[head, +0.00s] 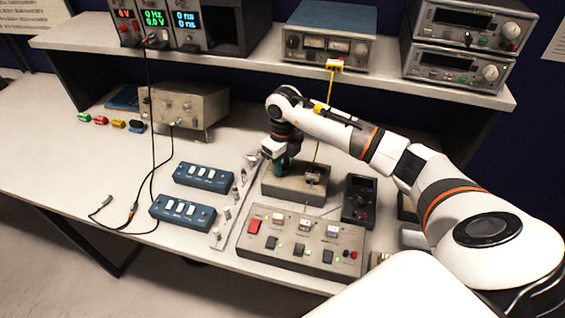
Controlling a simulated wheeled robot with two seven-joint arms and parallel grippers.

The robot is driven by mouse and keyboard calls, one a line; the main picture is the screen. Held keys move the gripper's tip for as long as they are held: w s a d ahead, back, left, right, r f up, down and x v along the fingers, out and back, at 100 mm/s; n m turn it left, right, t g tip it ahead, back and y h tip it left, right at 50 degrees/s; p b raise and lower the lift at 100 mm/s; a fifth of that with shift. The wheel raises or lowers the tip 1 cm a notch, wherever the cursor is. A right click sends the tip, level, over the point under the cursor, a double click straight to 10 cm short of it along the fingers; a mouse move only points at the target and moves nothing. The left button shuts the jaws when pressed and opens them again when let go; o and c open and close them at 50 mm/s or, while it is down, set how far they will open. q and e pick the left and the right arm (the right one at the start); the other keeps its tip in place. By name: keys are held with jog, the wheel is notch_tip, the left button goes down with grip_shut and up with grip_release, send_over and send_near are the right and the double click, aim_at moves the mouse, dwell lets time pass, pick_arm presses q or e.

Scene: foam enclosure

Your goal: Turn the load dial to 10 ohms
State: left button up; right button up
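A grey box (293,191) sits on the bench right of centre, with a small metal-and-dark fitting (312,176) on its top and a yellow lead rising from it. A dark green part (284,161) shows at the box's back left; it may be the load dial, but its markings cannot be read. My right gripper (277,157) points down at this part, at or just above it. Its fingers are small and partly hidden, so I cannot tell whether they are open or shut on it. My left gripper is not in view.
A switch panel (300,241) stands in front of the box, and a dark handheld meter (359,201) to its right. Two blue switch boxes (203,176) and a metal strip (233,205) lie to the left. A shelf (270,68) with instruments runs above. The bench's left is mostly clear.

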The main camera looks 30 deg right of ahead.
jog(key=c, duration=0.4)
